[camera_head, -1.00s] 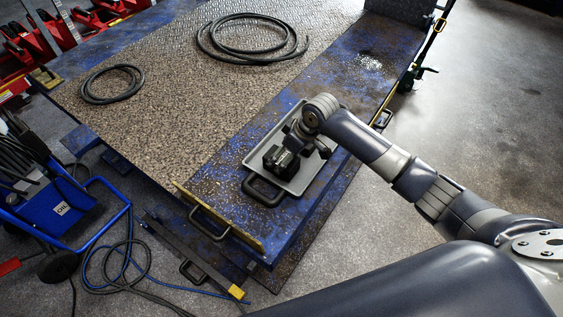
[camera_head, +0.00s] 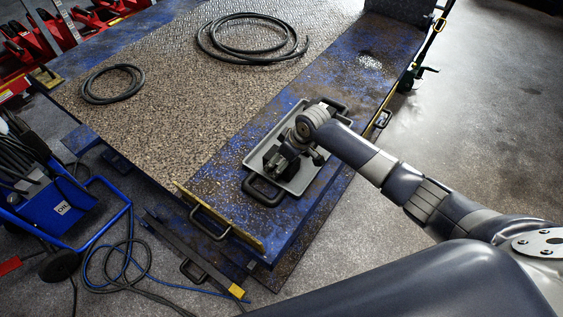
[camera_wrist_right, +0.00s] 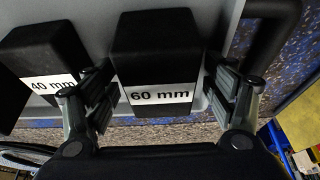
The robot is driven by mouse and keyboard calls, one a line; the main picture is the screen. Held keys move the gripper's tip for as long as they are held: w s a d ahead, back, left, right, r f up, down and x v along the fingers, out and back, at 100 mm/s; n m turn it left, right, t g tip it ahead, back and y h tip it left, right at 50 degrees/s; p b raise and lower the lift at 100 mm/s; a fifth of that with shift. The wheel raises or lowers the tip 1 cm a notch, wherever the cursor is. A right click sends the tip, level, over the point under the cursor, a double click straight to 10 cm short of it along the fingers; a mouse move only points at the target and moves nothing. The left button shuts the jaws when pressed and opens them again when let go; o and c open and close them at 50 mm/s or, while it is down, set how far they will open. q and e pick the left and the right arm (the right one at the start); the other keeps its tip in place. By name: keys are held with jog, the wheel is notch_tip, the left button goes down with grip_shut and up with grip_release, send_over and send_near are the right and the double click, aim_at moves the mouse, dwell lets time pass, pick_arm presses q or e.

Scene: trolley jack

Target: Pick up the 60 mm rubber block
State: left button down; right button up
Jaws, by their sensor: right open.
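The black 60 mm rubber block (camera_wrist_right: 155,45), with a white "60 mm" label, lies in a grey tray (camera_head: 298,184). In the right wrist view my right gripper (camera_wrist_right: 166,88) is open, with one finger on each side of the block's labelled end. Small gaps seem to show beside the block, and I cannot tell whether a finger touches it. In the head view the right gripper (camera_head: 283,162) is low over the tray and hides most of the block. My left gripper is not in view.
A black 40 mm block (camera_wrist_right: 42,55) stands close beside the left finger in the wrist view. The tray has black handles (camera_head: 263,191) at its ends and rests on a worn blue platform (camera_head: 235,185). Coiled black hoses (camera_head: 112,84) lie farther off.

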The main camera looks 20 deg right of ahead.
jog(key=shift+f, duration=0.1)
jog(key=shift+c, duration=0.6)
jog(key=c, duration=1.4)
jog(key=shift+w+r, duration=0.1)
jog(key=shift+r, duration=0.15)
